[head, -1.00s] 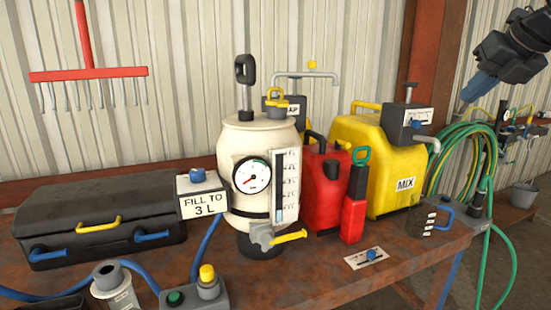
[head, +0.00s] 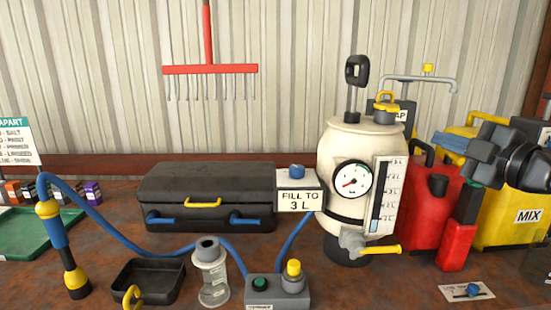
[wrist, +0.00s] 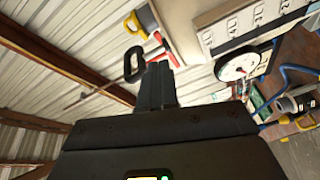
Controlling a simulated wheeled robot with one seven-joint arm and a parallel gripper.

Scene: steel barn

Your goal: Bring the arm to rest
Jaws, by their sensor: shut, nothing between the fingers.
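My gripper (head: 455,143) is at the right of the head view, in front of the yellow MIX can (head: 527,213). It is raised above the bench, beside the cream pressure tank (head: 340,143). In the wrist view its two dark fingers (wrist: 157,70) are together with nothing between them. The tank's black loop handle (wrist: 133,64) and white gauge (wrist: 237,65) show past the fingers in that tilted view. I cannot tell the exact gap to the tank.
A red can (head: 425,215) stands below my arm. A black case (head: 205,190), clear jar (head: 212,280), black tray (head: 148,283) and blue hose (head: 110,233) lie to the left. A grey pipe (head: 420,79) rises behind the tank. Open air lies above the case.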

